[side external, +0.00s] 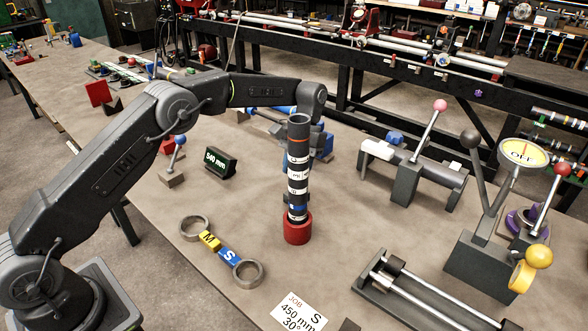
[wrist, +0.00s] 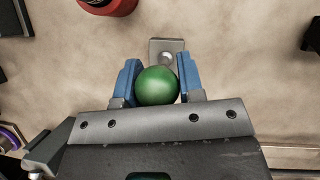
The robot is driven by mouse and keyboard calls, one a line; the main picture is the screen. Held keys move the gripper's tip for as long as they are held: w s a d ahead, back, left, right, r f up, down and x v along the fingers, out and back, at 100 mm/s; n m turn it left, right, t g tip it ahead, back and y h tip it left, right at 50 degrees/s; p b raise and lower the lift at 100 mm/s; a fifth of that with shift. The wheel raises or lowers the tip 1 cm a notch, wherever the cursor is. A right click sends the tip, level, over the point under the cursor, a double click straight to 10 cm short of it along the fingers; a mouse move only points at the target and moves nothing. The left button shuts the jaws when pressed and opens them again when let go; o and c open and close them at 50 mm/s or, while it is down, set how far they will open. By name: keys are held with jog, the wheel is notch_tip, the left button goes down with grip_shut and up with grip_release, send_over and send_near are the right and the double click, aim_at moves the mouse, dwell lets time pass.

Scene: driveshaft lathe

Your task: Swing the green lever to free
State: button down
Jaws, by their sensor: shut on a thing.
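The green lever's round green knob (wrist: 157,87) sits between the two blue fingers of my gripper (wrist: 157,70) in the wrist view. My gripper is shut on the knob. A small grey base plate (wrist: 166,44) with a pale round part shows just past the knob; the lever's stem is mostly hidden under it. In the side view the green lever does not show. There my gripper is mostly hidden behind a dark upright tube, with blue parts (side external: 325,147) showing past its edge. I cannot tell the lever's exact tilt.
The dark tube with white bands (side external: 298,163) stands in a red cup (side external: 297,230) close to my gripper. A 540 mm display (side external: 220,162), a blue-knobbed lever (side external: 179,142), a double-ring gauge (side external: 222,250) and a dial stand (side external: 490,255) surround it. Bare bench shows between them.

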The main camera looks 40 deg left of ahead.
jog(key=shift+w+g, duration=0.3)
jog(key=shift+w, duration=0.05)
dwell(0.4)
jog(key=c, duration=0.8)
grip_release()
jog(key=shift+r, duration=0.15)
jog(key=shift+r, duration=0.3)
jog(key=r, duration=0.3)
jog(key=shift+s+a+r, duration=0.15)
jog(key=shift+a+r, duration=0.15)
jog(key=shift+r, duration=0.1)
jog(key=s+a+r, duration=0.1)
jog(key=a+r, duration=0.1)
jog(key=a, duration=0.1)
jog(key=s+a+r, duration=0.2)
jog(key=a, duration=0.1)
jog(key=s+a+r, duration=0.1)
jog(key=a+r, duration=0.1)
jog(key=a, duration=0.2)
jog(key=shift+s+a+r, duration=0.1)
jog(key=shift+s+r, duration=0.05)
jog(key=shift+r, duration=0.05)
jog(key=shift+c, duration=0.2)
